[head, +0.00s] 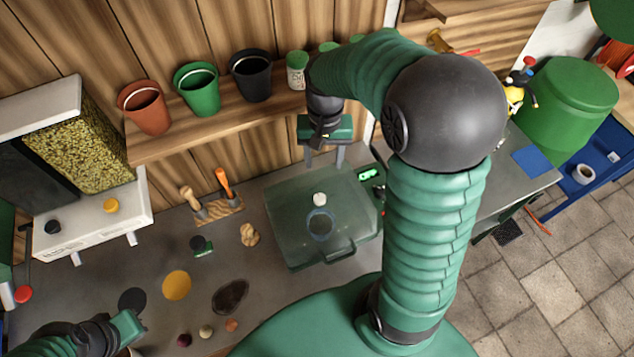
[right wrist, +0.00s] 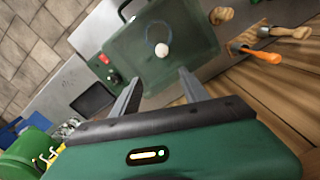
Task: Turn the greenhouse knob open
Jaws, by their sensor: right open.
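A see-through green box (head: 290,245), which looks like the greenhouse, stands on the grey bench. A small white knob (head: 319,198) sits on its top near the back, beside a dark ring. The knob also shows in the right wrist view (right wrist: 161,50). My right gripper (head: 322,167) is open and empty, fingers pointing down, behind and above the knob; in the right wrist view its two fingertips (right wrist: 161,78) point towards the knob, apart from it. My left gripper (head: 128,326) is at the bottom left, far from the box; its fingers cannot be made out.
A shelf (head: 210,133) with pots runs along the back wall. A white unit (head: 88,225) with black and yellow knobs stands at the left. Tools with an orange handle (head: 223,182) stand left of the box. Several small items lie on the front left bench. A green bin (head: 568,105) stands right.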

